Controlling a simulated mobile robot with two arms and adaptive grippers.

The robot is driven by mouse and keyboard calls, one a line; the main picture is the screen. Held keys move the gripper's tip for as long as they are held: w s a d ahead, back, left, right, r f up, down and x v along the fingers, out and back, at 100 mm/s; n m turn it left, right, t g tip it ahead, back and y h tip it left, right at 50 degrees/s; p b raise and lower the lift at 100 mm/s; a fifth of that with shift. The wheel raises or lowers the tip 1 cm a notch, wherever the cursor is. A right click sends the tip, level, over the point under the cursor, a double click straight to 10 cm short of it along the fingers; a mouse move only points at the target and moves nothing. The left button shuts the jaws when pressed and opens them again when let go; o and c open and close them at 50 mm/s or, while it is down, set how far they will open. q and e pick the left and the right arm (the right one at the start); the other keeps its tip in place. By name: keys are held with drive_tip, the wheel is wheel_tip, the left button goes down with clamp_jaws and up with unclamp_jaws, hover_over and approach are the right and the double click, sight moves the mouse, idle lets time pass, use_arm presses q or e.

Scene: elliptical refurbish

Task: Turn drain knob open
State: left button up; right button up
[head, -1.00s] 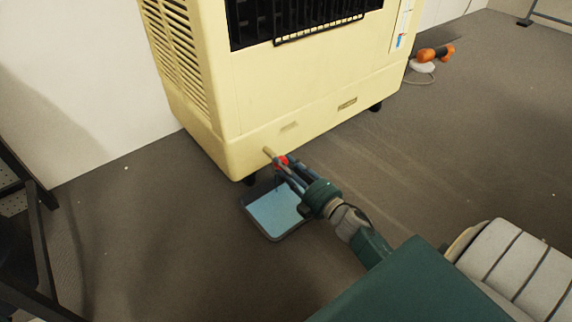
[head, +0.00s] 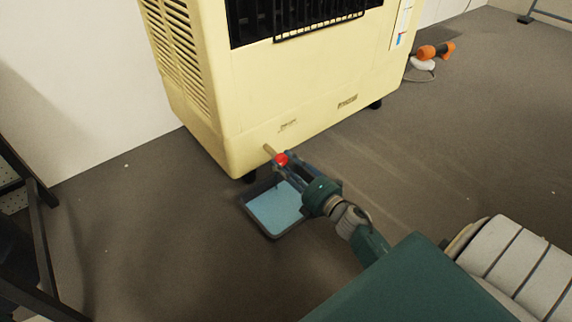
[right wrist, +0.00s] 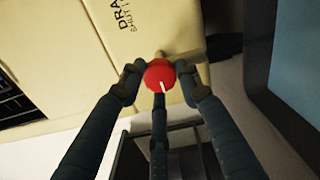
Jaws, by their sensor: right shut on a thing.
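The red drain knob (head: 281,159) sits on a short pipe (head: 269,149) low on the front of the cream appliance (head: 290,112). My right gripper (head: 284,166) is at the knob, with its fingers around it. In the right wrist view, the round red knob (right wrist: 159,73) with a white mark lies between the fingertips of my right gripper (right wrist: 160,75), which is shut on it. Part of the lettering beside it reads "DRA". A tray (head: 274,208) with pale blue in it lies on the floor below the knob. My left gripper is not in view.
An orange and black tool (head: 436,50) lies on the floor behind the appliance at right. A dark frame (head: 40,240) stands at the left edge. The floor (head: 150,230) between is mostly clear.

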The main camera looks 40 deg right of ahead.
drive_tip(key=shift+d, duration=0.1)
idle(0.3)
drive_tip(key=o, duration=1.2)
drive_tip(key=shift+s, duration=0.1)
drive_tip(key=s, duration=0.8)
drive_tip(key=s+d, duration=0.1)
drive_tip(key=s, duration=0.3)
drive_tip(key=shift+w, duration=0.1)
